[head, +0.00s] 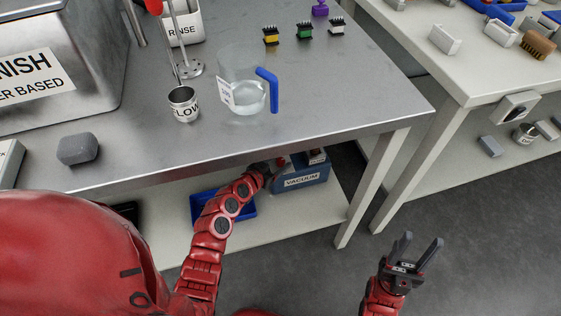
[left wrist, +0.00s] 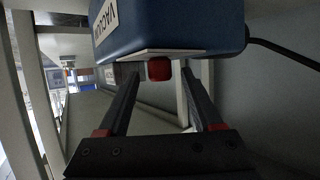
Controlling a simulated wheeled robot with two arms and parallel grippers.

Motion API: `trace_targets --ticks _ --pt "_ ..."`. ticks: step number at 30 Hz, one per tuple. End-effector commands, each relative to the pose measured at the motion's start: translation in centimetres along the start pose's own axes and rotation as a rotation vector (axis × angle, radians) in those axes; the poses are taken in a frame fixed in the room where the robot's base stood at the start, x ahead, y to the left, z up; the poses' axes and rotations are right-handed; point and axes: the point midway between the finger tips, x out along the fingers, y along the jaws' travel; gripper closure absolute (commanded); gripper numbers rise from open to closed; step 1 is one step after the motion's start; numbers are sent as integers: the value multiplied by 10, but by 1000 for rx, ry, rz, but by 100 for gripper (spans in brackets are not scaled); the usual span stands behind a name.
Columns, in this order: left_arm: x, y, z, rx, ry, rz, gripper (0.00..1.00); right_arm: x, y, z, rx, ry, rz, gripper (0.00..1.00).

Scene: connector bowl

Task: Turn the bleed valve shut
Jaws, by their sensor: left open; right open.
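A blue box labelled VACUUM (head: 303,181) stands on the shelf under the steel table. In the left wrist view the box (left wrist: 200,25) fills the top, and a red knob (left wrist: 159,69), which looks like the bleed valve, sticks out of it beside a pale plate. A small red spot (head: 281,162) by the box may be the same knob. My left gripper (left wrist: 160,80) is open, its fingers on either side of the knob with gaps showing. In the head view its tips are mostly hidden. My right gripper (head: 416,249) is open and empty above the floor.
The steel table's edge (head: 300,138) hangs over my left arm. A blue tray (head: 240,208) lies on the shelf left of the box. A table leg (head: 372,188) stands right of it. A black cable (left wrist: 283,52) leaves the box. A glass jug (head: 245,85) stands on top.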

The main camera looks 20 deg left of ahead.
Motion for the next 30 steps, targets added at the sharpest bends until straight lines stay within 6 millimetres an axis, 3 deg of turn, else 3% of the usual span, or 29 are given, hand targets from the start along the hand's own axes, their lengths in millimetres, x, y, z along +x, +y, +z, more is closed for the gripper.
trace_targets --ticks 6,15,26,30 --pt "18 0 0 0 1 0 34 -3 0 0 0 0 0 50" --pt "19 0 0 -1 1 -1 35 -3 0 1 0 0 0 50" --pt "19 0 0 -1 1 -1 100 -3 0 0 0 0 0 50" --pt "19 0 0 -1 1 -1 100 -3 0 0 0 0 0 50"
